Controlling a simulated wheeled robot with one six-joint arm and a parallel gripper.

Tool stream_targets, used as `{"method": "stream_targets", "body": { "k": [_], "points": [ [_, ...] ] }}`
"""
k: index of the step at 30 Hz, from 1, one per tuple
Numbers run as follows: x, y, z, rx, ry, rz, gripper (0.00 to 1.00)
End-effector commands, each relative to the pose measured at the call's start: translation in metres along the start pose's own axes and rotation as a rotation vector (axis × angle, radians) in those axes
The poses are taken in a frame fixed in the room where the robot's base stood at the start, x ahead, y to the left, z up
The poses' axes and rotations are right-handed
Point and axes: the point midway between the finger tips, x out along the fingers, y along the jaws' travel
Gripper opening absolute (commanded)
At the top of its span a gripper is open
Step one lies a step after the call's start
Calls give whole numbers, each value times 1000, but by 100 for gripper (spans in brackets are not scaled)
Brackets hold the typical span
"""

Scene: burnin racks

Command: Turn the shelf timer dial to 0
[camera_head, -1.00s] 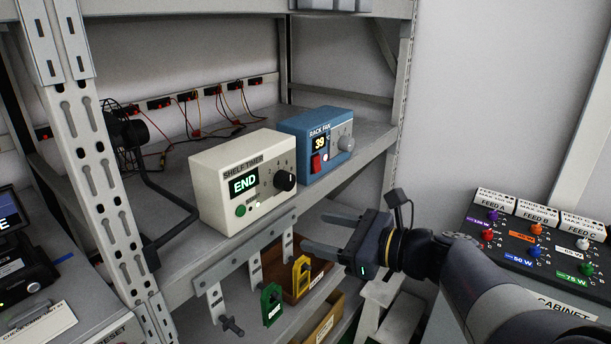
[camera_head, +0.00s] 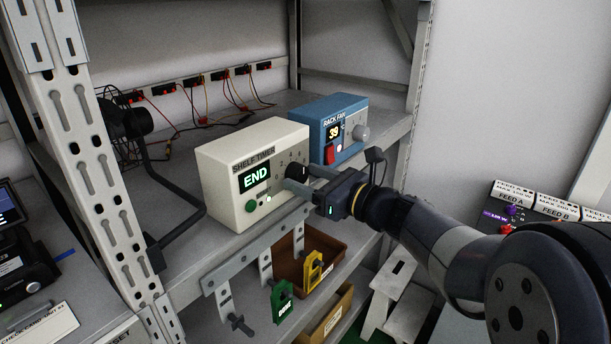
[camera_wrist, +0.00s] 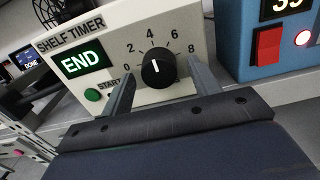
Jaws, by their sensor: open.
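The cream shelf timer (camera_head: 222,185) stands on the shelf, its green display reading END. Its black dial (camera_wrist: 158,71) shows clearly in the wrist view, with a printed scale from 0 to 8 around it. The dial's white mark points up, about toward the 4. My gripper (camera_wrist: 161,72) is open, with one finger on each side of the dial; I cannot tell whether either finger touches it. In the head view my gripper (camera_head: 301,177) is at the timer's front, partly hiding the dial.
The blue rack fan box (camera_head: 338,128) stands close to the right of the timer, with a red switch. A green start button (camera_wrist: 92,95) is left of my fingers.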

Motion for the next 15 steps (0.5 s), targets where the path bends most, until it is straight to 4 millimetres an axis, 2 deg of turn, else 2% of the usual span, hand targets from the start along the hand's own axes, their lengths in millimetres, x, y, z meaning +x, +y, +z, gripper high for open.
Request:
{"method": "stream_targets", "body": {
  "k": [4, 12, 15],
  "points": [
    [8, 0, 0, 0, 1, 0, 59],
    [9, 0, 0, -1, 1, -1, 59],
    [9, 0, 0, -1, 1, -1, 51]
  ]
}}
